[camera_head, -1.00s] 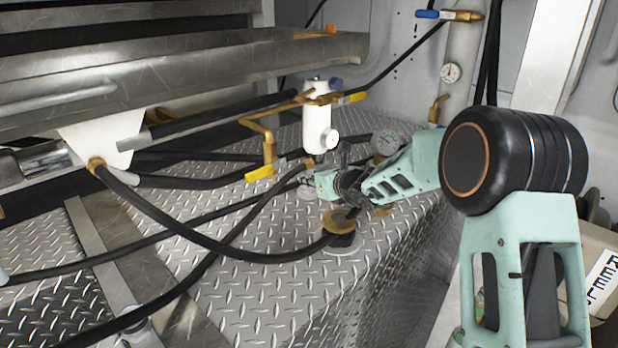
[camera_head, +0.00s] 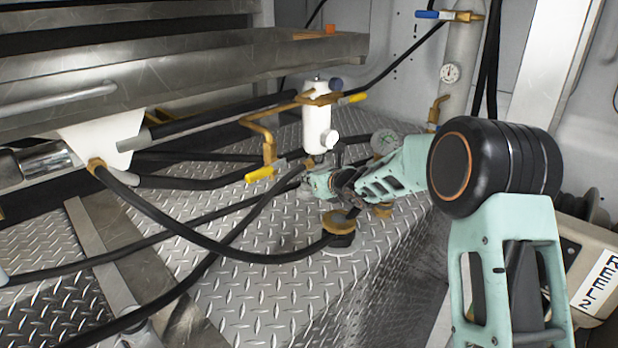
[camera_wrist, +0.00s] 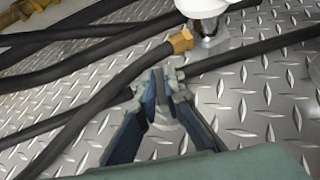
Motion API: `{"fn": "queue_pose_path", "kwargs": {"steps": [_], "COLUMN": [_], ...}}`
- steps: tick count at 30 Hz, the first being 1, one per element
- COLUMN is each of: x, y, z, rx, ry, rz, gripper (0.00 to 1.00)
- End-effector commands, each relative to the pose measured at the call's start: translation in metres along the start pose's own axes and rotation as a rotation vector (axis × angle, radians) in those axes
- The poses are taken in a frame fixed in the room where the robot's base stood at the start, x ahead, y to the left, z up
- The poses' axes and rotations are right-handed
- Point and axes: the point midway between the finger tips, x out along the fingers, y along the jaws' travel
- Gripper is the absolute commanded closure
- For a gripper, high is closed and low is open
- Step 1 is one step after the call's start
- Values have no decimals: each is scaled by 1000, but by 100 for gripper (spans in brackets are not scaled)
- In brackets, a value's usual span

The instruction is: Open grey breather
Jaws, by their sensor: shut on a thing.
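My gripper (camera_wrist: 163,82) shows in the wrist view with its dark fingers closed together at the tips, around a small grey part. That part is mostly hidden, and I cannot make out its shape or whether it is the grey breather. In the head view my gripper (camera_head: 316,184) is low over the tread-plate, just below the white cylinder (camera_head: 318,119). The base of the white cylinder (camera_wrist: 203,8) shows at the top of the wrist view, beside a brass hose fitting (camera_wrist: 180,41) beyond my fingertips. I cannot clearly pick out the grey breather in the head view.
Black hoses (camera_head: 215,240) cross the tread-plate (camera_head: 270,300) to the left and under my gripper. A brass pipe with a yellow handle (camera_head: 260,173) stands left of the cylinder. A steel rail (camera_head: 180,75) overhangs the left side.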

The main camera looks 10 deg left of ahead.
Motion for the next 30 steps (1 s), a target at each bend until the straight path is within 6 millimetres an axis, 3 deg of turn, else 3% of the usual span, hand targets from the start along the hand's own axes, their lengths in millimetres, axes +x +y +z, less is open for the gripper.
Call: {"fn": "queue_pose_path", "kwargs": {"steps": [30], "x": [-1], "y": [-4], "z": [9], "rx": [-120], "ry": [-8], "rz": [287], "gripper": [100]}}
